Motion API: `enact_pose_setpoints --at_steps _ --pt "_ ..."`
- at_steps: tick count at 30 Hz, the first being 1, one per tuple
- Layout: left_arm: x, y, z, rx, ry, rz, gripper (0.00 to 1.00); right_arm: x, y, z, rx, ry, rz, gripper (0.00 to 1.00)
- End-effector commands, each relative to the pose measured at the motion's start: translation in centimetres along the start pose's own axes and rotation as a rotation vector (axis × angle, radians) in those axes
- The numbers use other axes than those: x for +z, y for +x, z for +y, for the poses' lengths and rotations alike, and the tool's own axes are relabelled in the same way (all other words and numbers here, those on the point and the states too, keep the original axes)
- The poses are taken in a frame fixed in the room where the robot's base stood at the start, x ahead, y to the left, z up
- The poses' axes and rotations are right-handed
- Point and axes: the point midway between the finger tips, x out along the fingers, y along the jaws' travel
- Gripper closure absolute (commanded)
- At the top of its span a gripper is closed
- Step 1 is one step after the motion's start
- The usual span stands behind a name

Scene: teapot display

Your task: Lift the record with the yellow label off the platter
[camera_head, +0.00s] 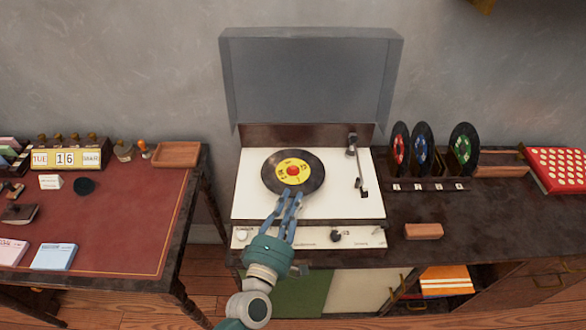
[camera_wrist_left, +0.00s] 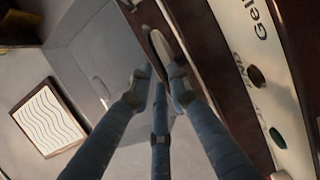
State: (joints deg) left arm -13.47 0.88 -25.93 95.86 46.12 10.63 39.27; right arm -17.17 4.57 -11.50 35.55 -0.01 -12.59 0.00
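The record with the yellow label (camera_head: 293,171) lies flat on the white deck of the record player (camera_head: 345,207). It is black with a yellow label and a red centre, and it hides the platter. My left gripper (camera_head: 289,196) reaches in from the front, its fingertips at the record's near edge. I cannot tell whether they touch it. In the left wrist view my left gripper (camera_wrist_left: 160,75) has its fingertips apart with nothing clearly held. The record cannot be made out there. My right gripper is not in view.
The tonearm (camera_head: 360,175) rests on the deck's right side. The grey lid (camera_head: 310,80) stands open behind. Several records (camera_head: 422,148) stand in a rack at right, near a wooden block (camera_head: 423,231). A red-topped desk (camera_head: 110,225) stands left, across a gap.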

Motion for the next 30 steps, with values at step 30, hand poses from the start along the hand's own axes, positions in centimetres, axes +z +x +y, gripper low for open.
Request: enact_pose_setpoints --at_steps 30 --pt "-0.03 0.59 0.88 0.0 0.001 0.0 1.0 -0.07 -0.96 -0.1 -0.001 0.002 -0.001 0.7"
